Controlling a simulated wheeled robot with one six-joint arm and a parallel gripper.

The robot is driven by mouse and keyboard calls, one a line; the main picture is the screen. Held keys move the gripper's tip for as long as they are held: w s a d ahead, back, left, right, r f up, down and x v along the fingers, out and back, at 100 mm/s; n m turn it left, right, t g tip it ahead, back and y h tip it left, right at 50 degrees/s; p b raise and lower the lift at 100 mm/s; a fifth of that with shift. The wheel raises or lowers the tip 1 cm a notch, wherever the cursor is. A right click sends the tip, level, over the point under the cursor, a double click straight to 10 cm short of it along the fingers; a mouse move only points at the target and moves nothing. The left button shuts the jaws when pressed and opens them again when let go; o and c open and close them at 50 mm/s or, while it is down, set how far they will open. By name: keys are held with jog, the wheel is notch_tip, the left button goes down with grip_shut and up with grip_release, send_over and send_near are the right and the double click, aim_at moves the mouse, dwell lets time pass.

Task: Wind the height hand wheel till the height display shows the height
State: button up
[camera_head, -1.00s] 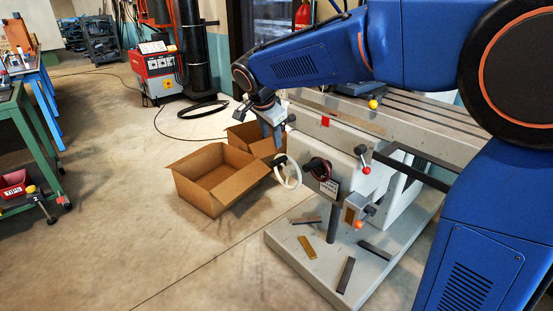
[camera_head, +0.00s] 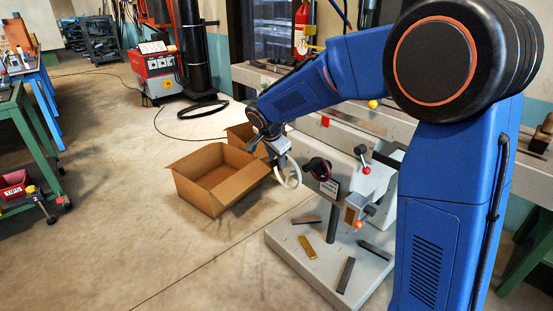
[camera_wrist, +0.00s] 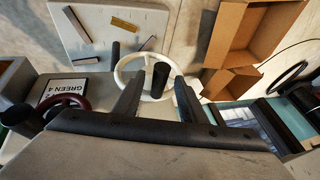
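A white hand wheel (camera_head: 297,180) is on the front of the grey machine. It also shows in the wrist view (camera_wrist: 119,70), with a dark upright handle (camera_wrist: 160,76) on it. My gripper (camera_head: 284,163) is at the wheel. In the wrist view its two dark fingers (camera_wrist: 158,98) are apart, on either side of the handle, with gaps visible. A dark red wheel (camera_head: 318,168) sits to the right; it also shows in the wrist view (camera_wrist: 66,104). A small sign (camera_head: 330,187) beside it reads "GREEN 4" upside down in the wrist view; its other text is unclear. I cannot read any height display.
An open cardboard box (camera_head: 218,180) stands on the floor left of the machine, with a second box (camera_head: 240,132) behind it. A red-tipped lever (camera_head: 366,170) and an orange-tipped part (camera_head: 358,224) stick out from the machine. Loose bars lie on its base (camera_head: 310,262).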

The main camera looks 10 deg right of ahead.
jog(key=shift+c, duration=0.4)
grip_shut()
jog(key=shift+d, duration=0.1)
jog(key=shift+s+d+f+m+t+y, duration=0.2)
jog(key=shift+s+d+t+y, duration=0.15)
jog(key=shift+s+t, duration=0.25)
jog(key=shift+s+d+f+m+t+y, duration=0.1)
jog(key=shift+s+d+m+t+y, duration=0.1)
jog(key=shift+s+d+t+y, duration=0.35)
jog(key=shift+w+a, duration=0.1)
jog(key=shift+a, duration=0.15)
